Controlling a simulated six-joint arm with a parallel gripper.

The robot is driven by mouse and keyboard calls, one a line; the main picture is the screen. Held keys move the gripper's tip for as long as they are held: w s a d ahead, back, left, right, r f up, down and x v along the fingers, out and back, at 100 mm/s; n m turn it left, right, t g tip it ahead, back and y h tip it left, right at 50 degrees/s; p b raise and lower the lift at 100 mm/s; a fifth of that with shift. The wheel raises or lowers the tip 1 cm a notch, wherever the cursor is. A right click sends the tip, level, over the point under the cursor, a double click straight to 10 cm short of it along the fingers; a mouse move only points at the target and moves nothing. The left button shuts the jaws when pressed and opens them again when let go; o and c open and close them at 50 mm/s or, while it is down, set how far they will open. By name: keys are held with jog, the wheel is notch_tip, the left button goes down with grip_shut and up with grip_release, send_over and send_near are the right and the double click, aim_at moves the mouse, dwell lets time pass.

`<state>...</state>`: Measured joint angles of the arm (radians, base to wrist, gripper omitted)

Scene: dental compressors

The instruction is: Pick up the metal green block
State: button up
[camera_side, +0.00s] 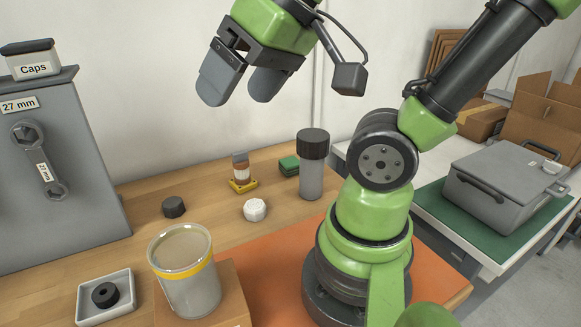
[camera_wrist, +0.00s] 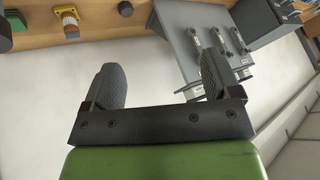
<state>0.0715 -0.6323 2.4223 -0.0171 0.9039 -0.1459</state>
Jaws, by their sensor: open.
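The green block (camera_side: 289,165) is small, dark green and low. It lies on the wooden table toward the back, just left of and partly behind a grey cylinder with a black cap. In the wrist view a dark green piece that looks like it (camera_wrist: 15,20) shows at the upper left edge. My gripper (camera_side: 238,90) is open and empty, high above the table and up and left of the block in the side view. In the wrist view my gripper's fingers (camera_wrist: 160,68) are spread apart with nothing between them.
The capped grey cylinder (camera_side: 312,172) stands close beside the block. A striped piece on a yellow base (camera_side: 241,177), a white cap (camera_side: 255,210) and a black cap (camera_side: 173,207) lie to its left. A jar (camera_side: 186,280) and small tray (camera_side: 127,284) are in front. A grey cabinet (camera_side: 75,190) stands left.

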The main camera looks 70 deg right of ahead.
jog(key=w+d+f+n+g+h, duration=0.15)
jog(key=w+d+f+n, duration=0.3)
jog(key=d, duration=0.55)
jog(key=w+d+f+n+g+h, duration=0.1)
jog(key=w+d+f+n+g, duration=0.2)
jog(key=w+d, duration=0.5)
jog(key=s+d+f+n, duration=0.1)
jog(key=s+d+f, duration=0.1)
jog(key=d+f, duration=0.2)
jog(key=s+d+f+n+g, duration=0.1)
jog(key=s+d+f+n, duration=0.1)
jog(key=d+f, duration=0.3)
jog(key=s+d+f+n+g+y, duration=0.1)
jog(key=s+d+f, duration=0.3)
jog(key=d, duration=0.2)
jog(key=shift+s+d+f+n, duration=0.15)
jog(key=shift+d+f+n, duration=0.1)
jog(key=shift+d+f, duration=0.15)
send_over(291, 161)
notch_tip(291, 161, down, 4)
jog(key=shift+s+a+f, duration=0.15)
jog(key=shift+f, duration=0.05)
jog(key=f, duration=0.5)
jog(key=shift+w+f, duration=0.2)
jog(key=shift+f, duration=0.15)
jog(key=shift+c, duration=0.5)
jog(key=c, duration=1)
